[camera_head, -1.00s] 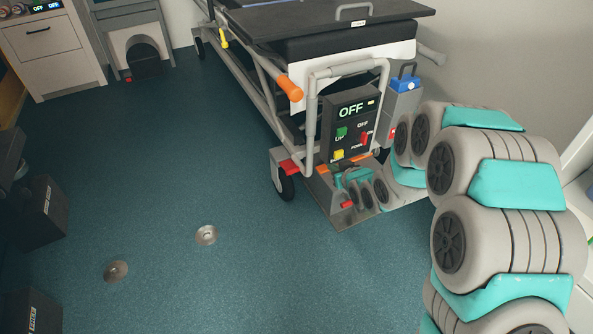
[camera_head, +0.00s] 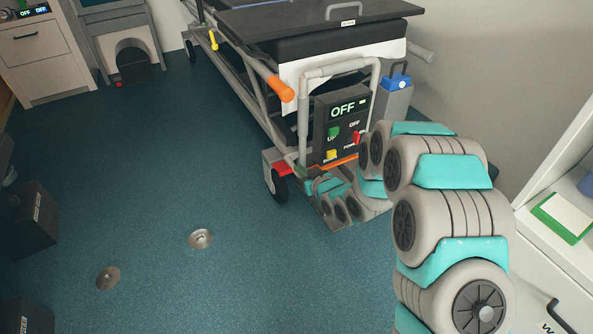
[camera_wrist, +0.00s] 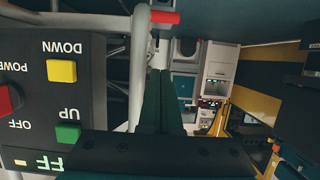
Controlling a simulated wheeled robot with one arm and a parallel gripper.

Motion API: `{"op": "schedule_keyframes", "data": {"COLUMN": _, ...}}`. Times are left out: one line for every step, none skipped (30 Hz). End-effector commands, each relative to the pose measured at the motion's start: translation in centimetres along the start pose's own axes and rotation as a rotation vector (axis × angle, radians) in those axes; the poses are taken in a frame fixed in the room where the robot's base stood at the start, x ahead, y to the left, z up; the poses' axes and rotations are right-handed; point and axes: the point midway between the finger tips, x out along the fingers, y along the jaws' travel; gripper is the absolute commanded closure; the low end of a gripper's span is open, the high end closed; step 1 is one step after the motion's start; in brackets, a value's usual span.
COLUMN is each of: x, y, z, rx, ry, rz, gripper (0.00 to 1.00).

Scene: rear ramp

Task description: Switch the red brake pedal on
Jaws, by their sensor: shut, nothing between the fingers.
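The red brake pedal (camera_head: 284,168) is a short red bar low on the near end of the stretcher, above a dark caster wheel. In the wrist view, which is upside down, the red pedal (camera_wrist: 165,17) sticks out beside a pale tube at the top. Whether it is pressed cannot be told. My gripper (camera_head: 314,186) is low beside the stretcher's end, just right of the pedal and apart from it. In the wrist view my gripper's dark fingers (camera_wrist: 162,78) are together and empty, with the pedal beyond their tips.
A black control panel (camera_head: 341,127) with an OFF display and coloured buttons hangs above my gripper. A grey tube handle (camera_head: 303,105) and an orange grip (camera_head: 281,89) stand close by. A white cabinet (camera_head: 560,225) is at the right. The blue floor left of the stretcher is mostly clear.

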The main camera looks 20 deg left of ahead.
Motion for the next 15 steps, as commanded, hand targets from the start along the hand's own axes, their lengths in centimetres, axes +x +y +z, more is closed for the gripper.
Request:
{"op": "schedule_keyframes", "data": {"x": 0.7, "y": -0.1, "z": 0.1, "rx": 0.0, "ry": 0.001, "rz": -0.001, "gripper": 1.0}}
{"op": "schedule_keyframes", "data": {"x": 1.1, "y": -0.1, "z": 0.1, "rx": 0.0, "ry": 0.001, "rz": -0.001, "gripper": 1.0}}
{"op": "schedule_keyframes", "data": {"x": 1.7, "y": -0.1, "z": 0.1, "rx": 0.0, "ry": 0.001, "rz": -0.001, "gripper": 1.0}}
{"op": "schedule_keyframes", "data": {"x": 2.2, "y": -0.1, "z": 0.0, "rx": 0.0, "ry": 0.003, "rz": -0.001, "gripper": 1.0}}
{"op": "schedule_keyframes", "data": {"x": 2.7, "y": -0.1, "z": -0.1, "rx": -0.001, "ry": 0.004, "rz": -0.001, "gripper": 1.0}}
{"op": "schedule_keyframes", "data": {"x": 3.4, "y": 0.0, "z": -0.1, "rx": -0.001, "ry": 0.003, "rz": 0.0, "gripper": 1.0}}
{"op": "schedule_keyframes", "data": {"x": 3.9, "y": 0.0, "z": 0.1, "rx": 0.0, "ry": 0.0, "rz": 0.0, "gripper": 1.0}}
{"op": "schedule_keyframes", "data": {"x": 4.4, "y": -0.1, "z": 0.2, "rx": 0.0, "ry": -0.002, "rz": 0.0, "gripper": 1.0}}
{"op": "schedule_keyframes", "data": {"x": 5.0, "y": -0.1, "z": 0.2, "rx": 0.0, "ry": -0.002, "rz": -0.001, "gripper": 1.0}}
{"op": "schedule_keyframes", "data": {"x": 5.5, "y": -0.1, "z": 0.1, "rx": 0.0, "ry": 0.0, "rz": -0.001, "gripper": 1.0}}
{"op": "schedule_keyframes", "data": {"x": 6.0, "y": 0.0, "z": 0.0, "rx": -0.001, "ry": 0.003, "rz": 0.0, "gripper": 1.0}}
{"op": "schedule_keyframes", "data": {"x": 6.6, "y": 0.0, "z": -0.1, "rx": -0.001, "ry": 0.003, "rz": 0.0, "gripper": 1.0}}
{"op": "schedule_keyframes", "data": {"x": 7.0, "y": -0.1, "z": 0.0, "rx": 0.0, "ry": 0.002, "rz": -0.001, "gripper": 1.0}}
{"op": "schedule_keyframes", "data": {"x": 7.5, "y": -0.1, "z": 0.1, "rx": -0.001, "ry": 0.001, "rz": -0.001, "gripper": 1.0}}
{"op": "schedule_keyframes", "data": {"x": 8.1, "y": -0.1, "z": 0.1, "rx": -0.001, "ry": -0.001, "rz": -0.001, "gripper": 1.0}}
